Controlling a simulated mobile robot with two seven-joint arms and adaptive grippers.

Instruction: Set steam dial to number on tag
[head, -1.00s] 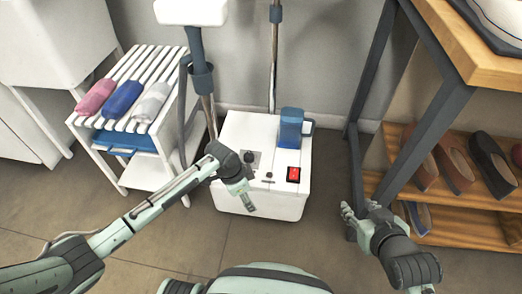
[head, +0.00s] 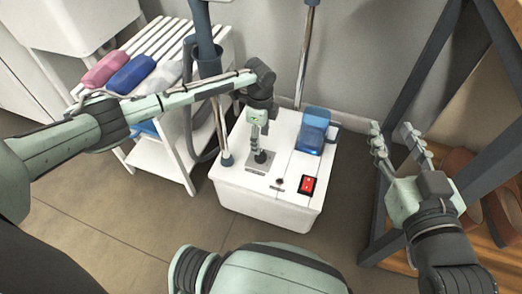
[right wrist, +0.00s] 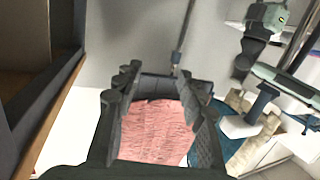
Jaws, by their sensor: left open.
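The white steamer box (head: 240,187) stands on the floor in the middle of the head view. Its dark dial (head: 263,157) sits on a small grey plate on the top, partly hidden by my left gripper. My left gripper (head: 257,147) points down at the dial and is open. Its fingertips are at or just above the dial; I cannot tell whether they touch. I see no readable tag or number. My right gripper (head: 394,130) is open and empty in the head view, right of the box. Its fingers also show in the right wrist view (right wrist: 162,88).
A red switch (head: 307,185) and a blue tank (head: 313,130) sit on the box, right of the dial. Poles (head: 305,55) rise behind it. A white slatted rack (head: 165,163) with rolled cloths stands left.

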